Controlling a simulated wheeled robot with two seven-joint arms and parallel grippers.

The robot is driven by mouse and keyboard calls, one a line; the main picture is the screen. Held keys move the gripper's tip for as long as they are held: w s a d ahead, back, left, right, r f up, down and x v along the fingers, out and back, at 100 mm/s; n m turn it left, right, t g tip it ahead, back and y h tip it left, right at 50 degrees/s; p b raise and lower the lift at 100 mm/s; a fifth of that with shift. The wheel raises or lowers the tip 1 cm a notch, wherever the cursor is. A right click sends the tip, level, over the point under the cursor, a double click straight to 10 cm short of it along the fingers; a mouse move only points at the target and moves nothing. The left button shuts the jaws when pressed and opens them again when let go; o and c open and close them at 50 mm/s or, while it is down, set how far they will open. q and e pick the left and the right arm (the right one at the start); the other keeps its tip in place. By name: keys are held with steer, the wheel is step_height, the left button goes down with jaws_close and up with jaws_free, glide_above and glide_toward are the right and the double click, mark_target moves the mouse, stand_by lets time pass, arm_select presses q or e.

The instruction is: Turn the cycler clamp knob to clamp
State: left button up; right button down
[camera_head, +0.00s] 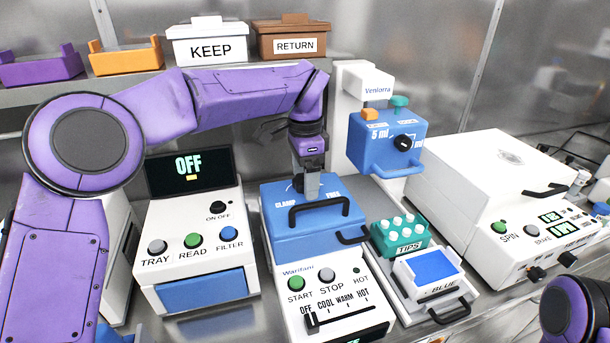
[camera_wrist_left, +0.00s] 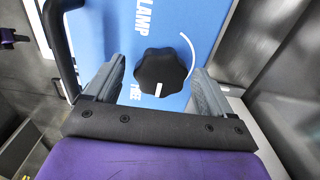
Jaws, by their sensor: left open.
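The cycler (camera_head: 310,235) is a white unit with a blue lid marked CLAMP and FREE. Its black lobed clamp knob (camera_wrist_left: 160,70) shows clearly in the left wrist view; in the head view my gripper largely hides it. The knob's white mark points down in the wrist picture, near the FREE word. A white arc runs beside it. My left gripper (camera_head: 307,186) points down over the lid. In the left wrist view the open left gripper (camera_wrist_left: 158,78) has a finger on each side of the knob, with visible gaps. My right gripper is out of view.
A black lid handle (camera_head: 318,205) stands close to the left gripper. A blue pipetting head (camera_head: 385,145) hangs to the right, above a green tips rack (camera_head: 400,236). A reader (camera_head: 195,235) stands left and a white centrifuge (camera_head: 490,190) right. Bins line the shelf behind.

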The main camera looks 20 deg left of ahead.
arm_select(q)
steer(key=c, duration=0.3)
steer(key=shift+w+f, duration=0.1)
steer(key=c, duration=0.8)
steer(key=shift+o, duration=0.2)
